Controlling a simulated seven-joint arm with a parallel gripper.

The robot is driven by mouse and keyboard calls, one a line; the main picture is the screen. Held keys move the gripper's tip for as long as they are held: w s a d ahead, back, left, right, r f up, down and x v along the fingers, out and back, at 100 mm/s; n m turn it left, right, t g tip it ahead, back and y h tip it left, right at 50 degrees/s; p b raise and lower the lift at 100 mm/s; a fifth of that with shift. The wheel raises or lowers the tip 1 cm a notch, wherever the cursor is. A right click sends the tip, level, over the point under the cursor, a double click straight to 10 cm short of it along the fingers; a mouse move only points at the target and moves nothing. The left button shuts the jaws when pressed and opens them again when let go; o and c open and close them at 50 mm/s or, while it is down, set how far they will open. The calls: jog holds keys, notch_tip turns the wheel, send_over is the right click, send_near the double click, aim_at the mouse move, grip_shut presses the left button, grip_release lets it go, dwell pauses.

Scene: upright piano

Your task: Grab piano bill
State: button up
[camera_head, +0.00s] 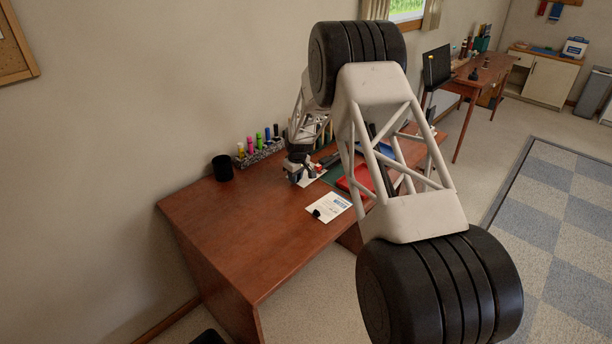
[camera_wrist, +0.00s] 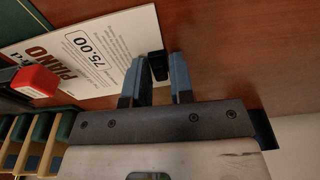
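The piano bill (camera_head: 330,207) is a white sheet lying on the brown desk, with a black clip (camera_head: 317,214) at its near-left edge. In the wrist view the bill (camera_wrist: 100,52) shows the words PIANO and 75.00, and the clip (camera_wrist: 156,66) sticks out at its edge. My gripper (camera_wrist: 158,72) is open, with two blue-grey fingers apart. In that view the clip appears in line with the gap between the fingertips; I see no grip on it. In the head view my gripper (camera_head: 300,168) appears behind the bill, with its fingers hard to make out.
The desk (camera_head: 240,230) is clear to the left and in front. A black cup (camera_head: 222,168) and a pen holder (camera_head: 262,153) stand near the wall. A red tray (camera_head: 355,181) lies right of the gripper. A red-ended black object (camera_wrist: 35,81) overlaps the bill in the wrist view.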

jog(key=shift+c, duration=0.2)
grip_shut()
dwell(0.3)
jog(key=shift+r, duration=0.7)
jog(key=s+a, duration=0.6)
notch_tip(320, 180, up, 14)
jog(key=shift+w+d+f, duration=0.15)
jog(key=shift+d, duration=0.1)
